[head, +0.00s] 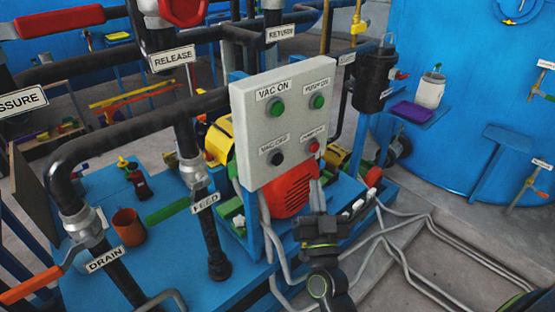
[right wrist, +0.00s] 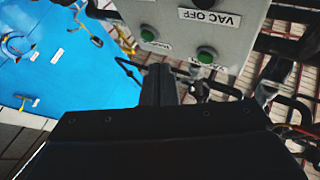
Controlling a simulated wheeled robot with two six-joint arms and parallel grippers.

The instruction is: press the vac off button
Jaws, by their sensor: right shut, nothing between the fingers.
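The grey control panel (head: 296,120) stands in the middle of the head view. The vac off button (head: 277,158) is a dark round button at its lower left, below the VAC OFF label. My right gripper (head: 316,197) is below the panel's lower right corner, apart from the vac off button. In the right wrist view its dark fingers (right wrist: 160,84) are together and empty, below the panel. My left gripper is not in view.
The vac on button (head: 278,108) and another green button (head: 318,101) are in the upper row. A red button (head: 314,146) is right of vac off. An orange-red motor (head: 291,190) sits behind the panel. The FEED pipe (head: 211,240) stands left; grey hoses (head: 405,255) run right.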

